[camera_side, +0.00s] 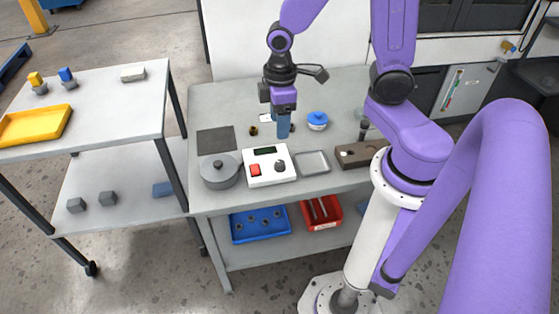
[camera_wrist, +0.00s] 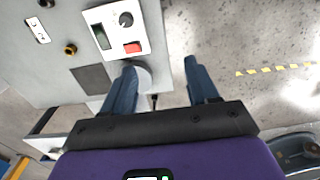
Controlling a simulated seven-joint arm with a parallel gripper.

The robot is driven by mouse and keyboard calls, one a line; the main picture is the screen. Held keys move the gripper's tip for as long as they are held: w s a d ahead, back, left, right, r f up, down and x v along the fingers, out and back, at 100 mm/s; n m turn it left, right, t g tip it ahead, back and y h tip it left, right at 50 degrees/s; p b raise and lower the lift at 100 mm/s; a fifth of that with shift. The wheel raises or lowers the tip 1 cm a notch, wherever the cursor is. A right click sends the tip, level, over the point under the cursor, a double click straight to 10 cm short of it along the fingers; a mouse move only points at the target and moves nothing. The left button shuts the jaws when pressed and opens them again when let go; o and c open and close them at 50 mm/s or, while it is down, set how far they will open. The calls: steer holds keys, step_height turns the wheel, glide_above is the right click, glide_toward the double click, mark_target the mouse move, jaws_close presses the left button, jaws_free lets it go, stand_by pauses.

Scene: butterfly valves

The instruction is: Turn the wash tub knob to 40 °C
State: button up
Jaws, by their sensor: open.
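A white control box (camera_side: 268,178) stands near the front of the grey table, with a black knob (camera_side: 280,166), a red button (camera_side: 255,170) and a small dark display (camera_side: 265,151). In the wrist view the knob (camera_wrist: 126,19) is on the box at upper left, beside the red button (camera_wrist: 132,47) and display (camera_wrist: 101,36). The knob's setting and any temperature marks are too small to read. My gripper (camera_side: 284,132) points down above the table, close to the box, apart from the knob. Its blue fingers (camera_wrist: 160,82) are spread and empty in the wrist view.
A grey lidded pot (camera_side: 219,172) stands left of the box, by a dark mat (camera_side: 216,140). A grey tray (camera_side: 313,162) and brown block (camera_side: 360,154) are to the right. A blue-lidded container (camera_side: 317,120) and brass fitting (camera_side: 253,131) stand behind.

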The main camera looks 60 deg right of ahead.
steer(key=m, duration=0.2)
glide_above(280, 163)
step_height(280, 163, down, 6)
steer(key=r, duration=0.1)
steer(key=f, duration=0.1)
steer(key=shift+w+f, duration=0.1)
steer(key=shift+f, duration=8.5)
steer(key=c, duration=1)
steer(key=shift+c, duration=0.2)
